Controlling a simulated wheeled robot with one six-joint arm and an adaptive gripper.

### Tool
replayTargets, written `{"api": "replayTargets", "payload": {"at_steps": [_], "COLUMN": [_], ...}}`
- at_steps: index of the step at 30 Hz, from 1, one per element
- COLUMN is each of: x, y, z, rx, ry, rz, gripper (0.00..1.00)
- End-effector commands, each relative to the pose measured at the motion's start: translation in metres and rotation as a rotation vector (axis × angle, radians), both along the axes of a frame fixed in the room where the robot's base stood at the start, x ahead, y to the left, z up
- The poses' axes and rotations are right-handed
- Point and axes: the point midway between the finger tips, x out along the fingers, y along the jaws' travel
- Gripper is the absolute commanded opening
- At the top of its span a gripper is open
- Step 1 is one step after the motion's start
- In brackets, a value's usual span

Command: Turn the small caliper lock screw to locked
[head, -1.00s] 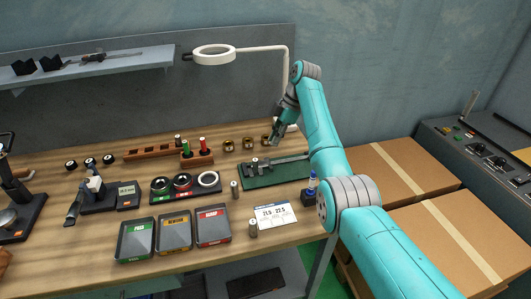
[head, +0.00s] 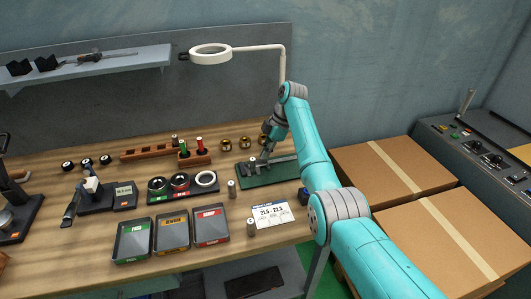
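The caliper (head: 285,161) lies on a green mat (head: 272,179) at the right part of the workbench. My gripper (head: 264,158) is down at the caliper, by the left part of its body, and covers some of it. The lock screw is too small and too hidden by my gripper to make out. I cannot tell whether the fingers touch it or how far apart they are.
Left of the mat stands a black holder with ring gauges (head: 180,181). A small metal cylinder (head: 232,188) stands by the mat's left edge. Green, yellow and red trays (head: 171,246) and a label card (head: 273,214) are in front. A ring lamp (head: 211,47) hangs above.

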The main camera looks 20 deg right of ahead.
Motion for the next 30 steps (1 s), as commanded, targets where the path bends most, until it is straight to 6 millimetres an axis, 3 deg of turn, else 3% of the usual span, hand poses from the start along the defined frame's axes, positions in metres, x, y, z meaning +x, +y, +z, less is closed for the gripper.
{"api": "replayTargets", "payload": {"at_steps": [14,30], "x": [-0.0008,-0.0045], "y": [-0.0002,0.0017], "z": [-0.0001,-0.0001], "rx": [0.000,0.001], "ry": [-0.002,-0.002], "rz": [-0.089,-0.554], "gripper": [0.00,0.00]}}
